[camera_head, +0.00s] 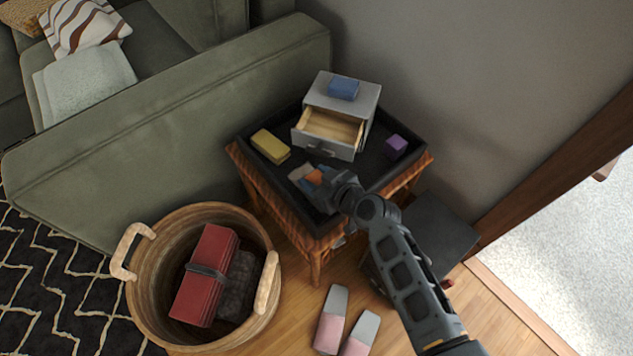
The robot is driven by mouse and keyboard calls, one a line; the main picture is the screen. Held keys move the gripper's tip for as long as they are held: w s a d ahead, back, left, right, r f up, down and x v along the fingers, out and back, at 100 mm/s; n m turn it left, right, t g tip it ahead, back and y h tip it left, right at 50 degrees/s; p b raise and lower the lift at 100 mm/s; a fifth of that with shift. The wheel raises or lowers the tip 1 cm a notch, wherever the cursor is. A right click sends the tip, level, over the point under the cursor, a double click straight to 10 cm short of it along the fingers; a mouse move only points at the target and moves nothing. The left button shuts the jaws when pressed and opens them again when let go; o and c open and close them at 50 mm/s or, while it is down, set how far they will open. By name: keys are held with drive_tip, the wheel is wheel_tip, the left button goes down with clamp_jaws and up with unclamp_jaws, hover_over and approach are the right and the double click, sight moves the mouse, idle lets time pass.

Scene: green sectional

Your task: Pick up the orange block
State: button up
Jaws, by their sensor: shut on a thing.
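The orange block (313,177) is at the front of the dark-topped side table (242,164), partly hidden by my gripper. My gripper (311,177) reaches in from the lower right and is shut on the orange block. Whether the block touches the table top cannot be told from this view.
A small grey drawer box (364,96) with its drawer (323,132) open stands behind, a blue block (344,88) on top. A yellow block (270,146) lies left, a purple block (396,146) right. A wicker basket (149,290) and slippers (333,318) are on the floor.

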drive_tip(key=shift+r, duration=0.6)
drive_tip(key=s+d, duration=0.2)
drive_tip(key=s, duration=0.1)
drive_tip(key=shift+f, duration=0.1)
wheel_tip(320, 180, up, 14)
drive_tip(key=p, duration=0.4)
drive_tip(key=shift+s+d, duration=0.15)
